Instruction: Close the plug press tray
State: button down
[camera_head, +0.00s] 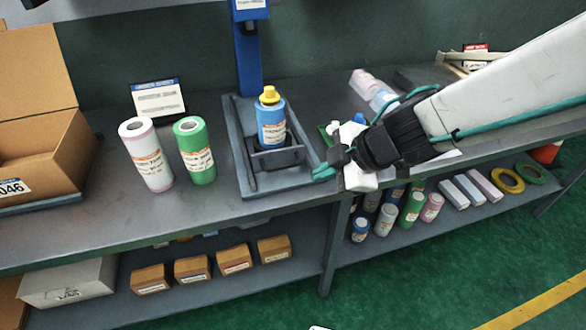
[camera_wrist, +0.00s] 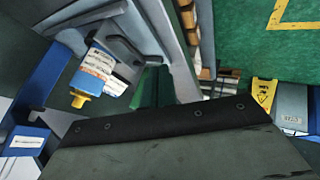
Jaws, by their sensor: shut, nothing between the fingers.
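The plug press has a blue column (camera_head: 247,55) and a grey base (camera_head: 239,140) on the bench. Its grey tray (camera_head: 283,183) sits at the front of the base, forward of the column. A blue roll (camera_head: 271,128) with a yellow plug (camera_head: 269,95) in its top stands upright in a dark holder (camera_head: 276,157) on the tray. My gripper (camera_head: 322,173) has its teal fingers shut and empty at the tray's right front corner; I cannot tell whether they touch it. In the wrist view the fingers (camera_wrist: 152,87) point beside the tray, with the blue roll (camera_wrist: 97,70) to their left.
A white-pink roll (camera_head: 147,156) and a green roll (camera_head: 195,152) stand left of the press. A cardboard box (camera_head: 45,150) is at the far left. Pink and blue items lie behind my wrist. The lower shelf holds small boxes and rolls. Room in front of the bench is free.

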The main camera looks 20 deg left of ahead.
jog(key=w+a+f, duration=0.1)
jog(key=a+f, duration=0.1)
jog(key=w+a+f, duration=0.2)
jog(key=a, duration=0.1)
jog(key=w+a+f, duration=0.1)
jog(key=a+f, duration=0.1)
jog(key=shift+w+a+f, duration=0.15)
jog(key=shift+w+f, duration=0.1)
jog(key=shift+f, duration=0.15)
jog(key=shift+w+a+r, duration=0.1)
jog(key=shift+w+a, duration=0.15)
jog(key=shift+w, duration=0.2)
